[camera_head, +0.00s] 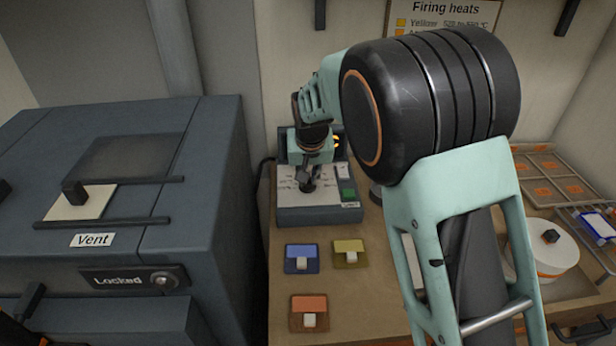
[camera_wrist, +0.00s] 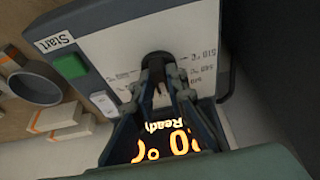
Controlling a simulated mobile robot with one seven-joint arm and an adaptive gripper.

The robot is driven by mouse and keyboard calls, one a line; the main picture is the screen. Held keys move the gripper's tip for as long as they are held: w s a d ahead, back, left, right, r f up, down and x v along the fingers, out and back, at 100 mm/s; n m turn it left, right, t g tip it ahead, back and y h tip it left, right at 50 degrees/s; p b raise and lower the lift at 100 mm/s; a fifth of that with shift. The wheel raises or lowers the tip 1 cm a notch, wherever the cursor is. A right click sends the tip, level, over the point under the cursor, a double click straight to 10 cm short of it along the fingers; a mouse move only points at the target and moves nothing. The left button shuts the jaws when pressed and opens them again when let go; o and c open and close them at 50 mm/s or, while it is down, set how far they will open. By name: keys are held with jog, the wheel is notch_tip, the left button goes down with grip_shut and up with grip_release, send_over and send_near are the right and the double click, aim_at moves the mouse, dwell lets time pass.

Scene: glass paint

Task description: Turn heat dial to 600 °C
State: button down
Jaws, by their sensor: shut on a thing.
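The control box (camera_head: 318,214) stands on the wooden bench. Its dark heat dial (camera_head: 306,185) sits on a pale sloped panel and also shows in the wrist view (camera_wrist: 157,60). My gripper (camera_wrist: 160,88) is shut on the dial, with a finger on either side. Printed °C marks ring the dial; one near it reads 510, and others are hidden or too small. The orange display (camera_wrist: 165,140) appears upside down in the wrist view, showing "Ready" and part of a temperature. My fingers hide the rest of the number.
A green Start button (camera_wrist: 70,67) sits beside the dial on the panel. Blue (camera_head: 301,258), yellow (camera_head: 350,252) and orange (camera_head: 309,312) pieces lie in front of the box. A grey kiln-like cabinet (camera_head: 222,190) marked "Locked" stands close on the left.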

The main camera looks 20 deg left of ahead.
jog(key=c, duration=1.9)
grip_release()
jog(key=shift+c, duration=0.2)
jog(key=v, duration=1.2)
